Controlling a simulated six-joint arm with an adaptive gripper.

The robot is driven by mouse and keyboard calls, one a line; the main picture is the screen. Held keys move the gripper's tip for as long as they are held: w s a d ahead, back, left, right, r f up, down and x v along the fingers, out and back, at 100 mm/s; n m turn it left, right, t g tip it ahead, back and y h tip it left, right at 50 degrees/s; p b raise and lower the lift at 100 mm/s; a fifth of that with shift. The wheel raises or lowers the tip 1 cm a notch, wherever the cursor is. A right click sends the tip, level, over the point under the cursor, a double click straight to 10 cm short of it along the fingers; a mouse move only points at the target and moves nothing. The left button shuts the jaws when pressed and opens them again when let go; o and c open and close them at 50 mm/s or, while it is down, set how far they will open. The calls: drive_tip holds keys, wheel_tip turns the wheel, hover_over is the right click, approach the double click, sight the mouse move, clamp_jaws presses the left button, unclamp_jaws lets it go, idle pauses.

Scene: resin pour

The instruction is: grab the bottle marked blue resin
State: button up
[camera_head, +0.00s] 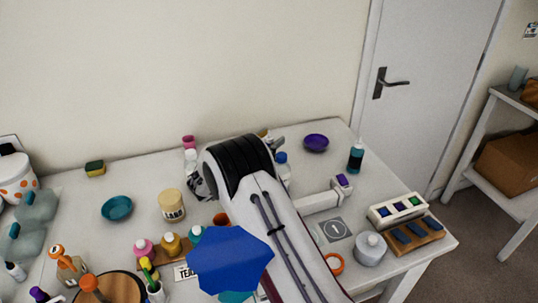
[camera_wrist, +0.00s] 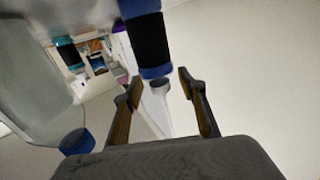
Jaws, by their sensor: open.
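A bottle with blue ends, a wide black band and a grey tip (camera_wrist: 151,42) appears upside down in the wrist view. It lies beyond and between the fingers of my gripper (camera_wrist: 162,92), which are open and empty. A clear bottle with a blue cap (camera_wrist: 77,141) is close on the left in the wrist view. A blue-capped bottle (camera_head: 281,158) shows partly behind my arm. My arm hides most of my gripper in the head view.
A purple dish (camera_head: 316,142) sits left of the teal bottle. A small purple-topped item (camera_head: 343,183), a white-framed colour set (camera_head: 398,209) and a grey lidded pot (camera_head: 370,250) stand on the right side. Jars and pots crowd the left side.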

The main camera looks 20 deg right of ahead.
idle(0.4)
drive_tip(key=c, duration=1)
drive_tip(key=shift+f, duration=0.1)
clamp_jaws()
drive_tip(key=shift+f, duration=0.1)
drive_tip(key=shift+r, duration=5.2)
